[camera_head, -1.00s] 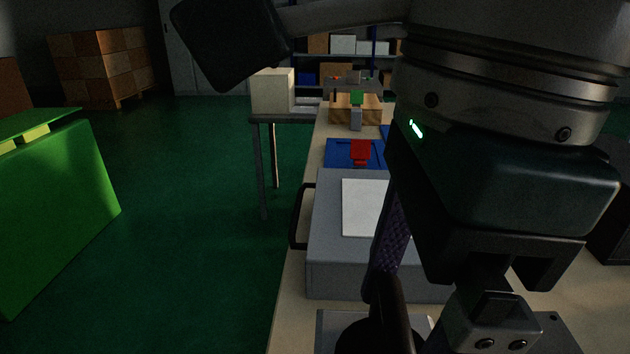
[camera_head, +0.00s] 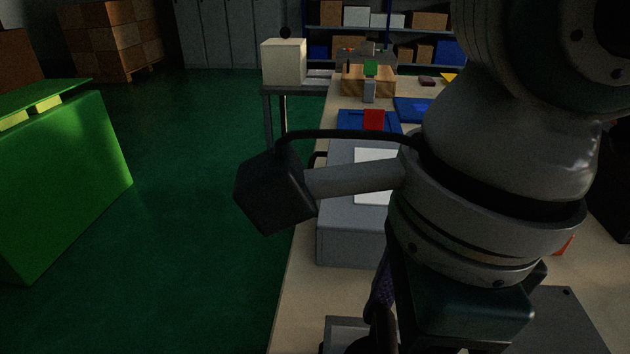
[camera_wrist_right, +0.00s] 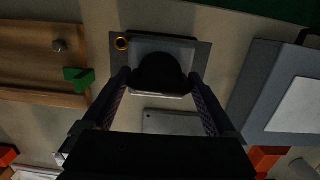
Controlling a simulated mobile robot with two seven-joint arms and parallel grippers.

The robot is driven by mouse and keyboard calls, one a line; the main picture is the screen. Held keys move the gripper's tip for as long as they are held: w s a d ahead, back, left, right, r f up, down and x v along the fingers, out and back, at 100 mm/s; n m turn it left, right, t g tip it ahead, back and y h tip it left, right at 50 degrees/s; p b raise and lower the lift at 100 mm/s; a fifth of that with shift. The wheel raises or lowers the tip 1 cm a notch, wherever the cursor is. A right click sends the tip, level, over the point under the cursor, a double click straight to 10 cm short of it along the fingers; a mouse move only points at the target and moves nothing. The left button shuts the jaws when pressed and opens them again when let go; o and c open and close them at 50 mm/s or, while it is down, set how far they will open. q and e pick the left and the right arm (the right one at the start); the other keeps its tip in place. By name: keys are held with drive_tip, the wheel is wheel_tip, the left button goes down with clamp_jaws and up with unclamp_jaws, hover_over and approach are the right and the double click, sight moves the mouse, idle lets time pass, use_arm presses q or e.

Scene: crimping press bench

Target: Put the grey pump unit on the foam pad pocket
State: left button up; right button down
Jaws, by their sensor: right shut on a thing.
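The grey pump unit (camera_wrist_right: 145,48), a light grey block with a black dome, lies between my right gripper's fingers in the right wrist view. My right gripper (camera_wrist_right: 159,77) is shut on it at the black dome. Below it is a flat grey plate (camera_wrist_right: 202,56) with a brass ring on one corner. I cannot tell whether the unit touches this plate. In the head view my right arm hides most of the gripper; one purple finger pad (camera_head: 381,288) shows. I cannot make out the foam pad pocket for certain. My left gripper is out of view.
A grey case (camera_head: 340,240) with a white sheet stands on the bench. Beyond it are a blue tray (camera_head: 350,121) with a red part and a wooden block (camera_head: 353,84). Another grey plate (camera_wrist_right: 180,122) lies near the gripper. A green bin (camera_head: 70,180) stands left on open floor.

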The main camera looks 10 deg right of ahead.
drive_tip(key=shift+f, duration=0.1)
unclamp_jaws()
drive_tip(key=shift+r, duration=0.2)
wheel_tip(320, 180, up, 12)
drive_tip(key=d+p, duration=0.1)
drive_tip(key=shift+s+d, duration=0.15)
drive_tip(key=shift+d, duration=0.1)
drive_tip(key=shift+f, duration=0.1)
